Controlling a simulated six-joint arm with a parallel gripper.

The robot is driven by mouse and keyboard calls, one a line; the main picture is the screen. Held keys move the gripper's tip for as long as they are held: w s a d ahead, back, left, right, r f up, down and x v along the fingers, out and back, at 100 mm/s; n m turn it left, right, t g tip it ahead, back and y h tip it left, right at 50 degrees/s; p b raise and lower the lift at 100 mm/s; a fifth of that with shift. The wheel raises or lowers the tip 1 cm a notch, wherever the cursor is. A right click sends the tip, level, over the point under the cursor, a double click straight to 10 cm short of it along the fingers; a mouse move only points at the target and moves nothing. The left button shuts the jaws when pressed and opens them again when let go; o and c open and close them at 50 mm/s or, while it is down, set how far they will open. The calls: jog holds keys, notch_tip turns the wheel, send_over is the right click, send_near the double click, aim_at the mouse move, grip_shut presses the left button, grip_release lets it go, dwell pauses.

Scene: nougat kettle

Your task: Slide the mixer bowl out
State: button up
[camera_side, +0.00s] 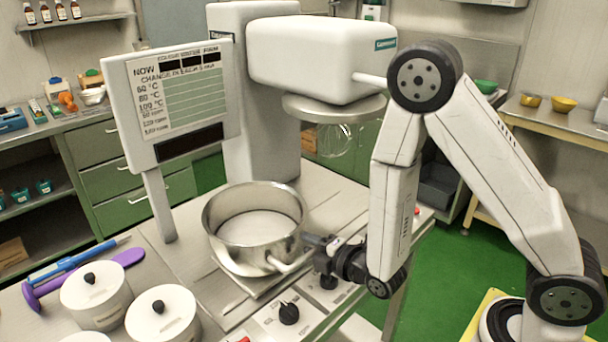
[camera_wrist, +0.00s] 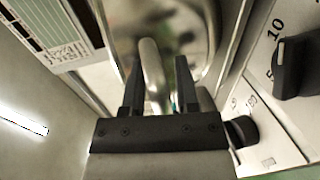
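The mixer bowl (camera_side: 240,256) is a shiny steel pot with pale contents, standing upright on a flat plate on the worktop. It is forward of the mixer head (camera_side: 310,55), with the whisk (camera_side: 337,140) hanging clear of it behind and to the right. Its bar handle (camera_side: 290,265) points toward my gripper (camera_side: 316,252). In the wrist view, the bowl's wall (camera_wrist: 190,35) fills the top, and the handle (camera_wrist: 151,70) lies between the two fingers of my gripper (camera_wrist: 158,65). The fingers stand apart, with a visible gap on the right side of the handle.
Control knobs sit close to my gripper on the front panel, one black knob (camera_side: 288,313) in front. White lidded pots (camera_side: 97,294) and a purple-ended tool (camera_side: 128,257) lie at the left. A display board (camera_side: 170,100) stands behind left of the bowl.

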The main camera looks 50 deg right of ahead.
jog(key=d, duration=2.4)
jog(key=v, duration=0.8)
jog(key=s+a+r+m+g, duration=0.1)
jog(key=s+a+m+g, duration=0.1)
jog(key=a+m+g, duration=0.55)
jog(key=s+a+r+m+g, duration=0.15)
jog(key=a+m+g, duration=0.35)
jog(key=a+m, duration=0.6)
jog(key=w+d+r+n+t+h, duration=0.1)
jog(key=w+d+r+n+t, duration=0.3)
jog(key=d, duration=0.5)
jog(key=w+d+r+n+t+h, duration=0.1)
jog(key=w+d+r+n+t, duration=0.3)
jog(key=d+r, duration=0.5)
jog(key=w+t, duration=0.2)
jog(key=t, duration=0.1)
jog(key=shift+d+r+t+h, duration=0.15)
jog(key=shift+d+t+h, duration=0.1)
jog(key=shift+t+h, duration=0.1)
dwell(1.0)
